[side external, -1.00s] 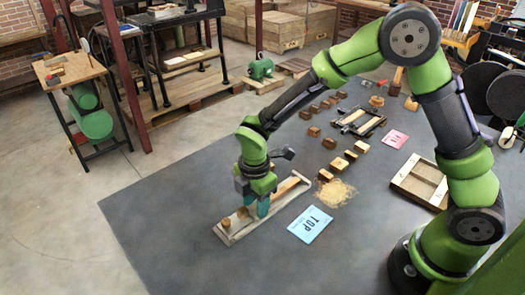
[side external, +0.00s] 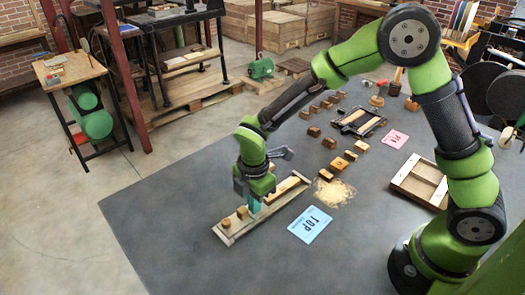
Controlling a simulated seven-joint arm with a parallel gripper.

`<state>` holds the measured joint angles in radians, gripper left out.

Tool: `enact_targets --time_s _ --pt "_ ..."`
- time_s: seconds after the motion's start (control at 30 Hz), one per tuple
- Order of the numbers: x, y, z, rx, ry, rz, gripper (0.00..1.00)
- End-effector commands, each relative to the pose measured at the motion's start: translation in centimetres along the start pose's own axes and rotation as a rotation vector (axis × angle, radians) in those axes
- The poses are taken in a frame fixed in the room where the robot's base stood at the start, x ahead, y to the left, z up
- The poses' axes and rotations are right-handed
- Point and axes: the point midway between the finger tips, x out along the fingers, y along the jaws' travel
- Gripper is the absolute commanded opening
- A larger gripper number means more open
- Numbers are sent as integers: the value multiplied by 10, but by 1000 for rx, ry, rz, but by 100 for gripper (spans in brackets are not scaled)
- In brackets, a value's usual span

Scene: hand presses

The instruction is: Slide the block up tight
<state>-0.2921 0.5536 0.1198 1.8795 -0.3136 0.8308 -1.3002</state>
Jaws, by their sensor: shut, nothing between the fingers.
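A long, shallow wooden tray (side external: 231,236) lies at an angle on the dark table. A small wooden block (side external: 242,212) stands in its lower-left part, close to the left of my gripper's fingers. A smaller wooden piece (side external: 226,223) sits near the tray's lower-left end. A long wooden strip (side external: 287,187) lies in the upper-right part of the tray. My gripper (side external: 254,207) is shut and empty, pointing down over the middle of the tray. Whether its fingertips touch the block I cannot tell. The fingers and wrist hide part of the tray behind them.
A blue card marked TOP (side external: 310,224) lies right of the tray, with a sawdust patch (side external: 334,192) above it. Several wood blocks (side external: 339,164) run up the table. A framed wooden tray (side external: 419,182) is at the right. The table's left part is clear.

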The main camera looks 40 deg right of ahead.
Motion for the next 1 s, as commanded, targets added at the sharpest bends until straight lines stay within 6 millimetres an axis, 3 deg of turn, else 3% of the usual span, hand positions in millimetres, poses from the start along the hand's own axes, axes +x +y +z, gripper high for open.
enact_targets --time_s 0.7,1.0 --pt "0 0 -46 -5 4 1 0" --pt "0 -1 -52 -3 4 0 0"
